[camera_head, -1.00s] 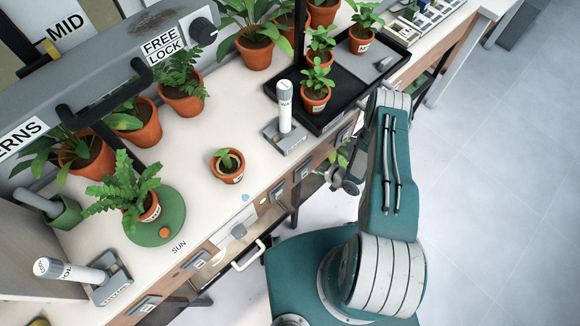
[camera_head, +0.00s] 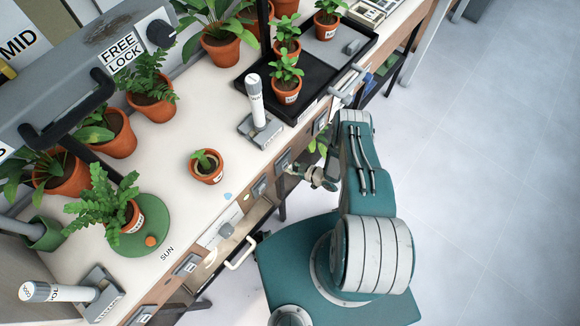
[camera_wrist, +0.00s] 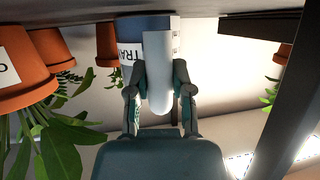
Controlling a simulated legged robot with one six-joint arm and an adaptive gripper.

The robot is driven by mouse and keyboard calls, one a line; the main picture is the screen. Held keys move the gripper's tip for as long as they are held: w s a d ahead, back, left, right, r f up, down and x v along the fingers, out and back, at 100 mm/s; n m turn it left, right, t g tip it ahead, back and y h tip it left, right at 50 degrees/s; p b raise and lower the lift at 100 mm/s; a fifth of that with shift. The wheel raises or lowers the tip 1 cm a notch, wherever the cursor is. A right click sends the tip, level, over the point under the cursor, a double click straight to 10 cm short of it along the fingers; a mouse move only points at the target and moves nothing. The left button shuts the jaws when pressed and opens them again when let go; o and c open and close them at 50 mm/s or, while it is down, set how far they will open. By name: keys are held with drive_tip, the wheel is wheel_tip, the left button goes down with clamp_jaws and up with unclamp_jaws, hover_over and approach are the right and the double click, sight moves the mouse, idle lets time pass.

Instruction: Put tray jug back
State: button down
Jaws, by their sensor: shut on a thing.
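In the wrist view, which is upside down, a jug (camera_wrist: 130,30) with a blue band and a white label reading "TRA" stands beyond my fingers. A white, rounded upright part like its handle (camera_wrist: 158,70) lies between the fingers. My gripper (camera_wrist: 160,88) is shut on this part. The rest of the label is hidden by the white part. In the head view my gripper (camera_head: 298,171) is low at the bench's front edge, partly under it. The jug cannot be made out there.
In the wrist view, orange pots (camera_wrist: 22,62) with leaves stand close on the left, and a dark post (camera_wrist: 284,75) is on the right. In the head view, the bench holds a black tray (camera_head: 262,88) with potted plants, a small pot (camera_head: 207,176) and an open drawer (camera_head: 250,218).

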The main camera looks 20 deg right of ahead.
drive_tip(key=shift+a+f, duration=0.1)
drive_tip(key=c, duration=0.5)
unclamp_jaws()
drive_tip(key=shift+a, duration=0.1)
drive_tip(key=shift+s+d+r, duration=0.2)
drive_tip(key=shift+d+r, duration=0.05)
drive_tip(key=shift+d, duration=0.1)
drive_tip(key=v, duration=1.1)
drive_tip(key=shift+s+d, duration=0.1)
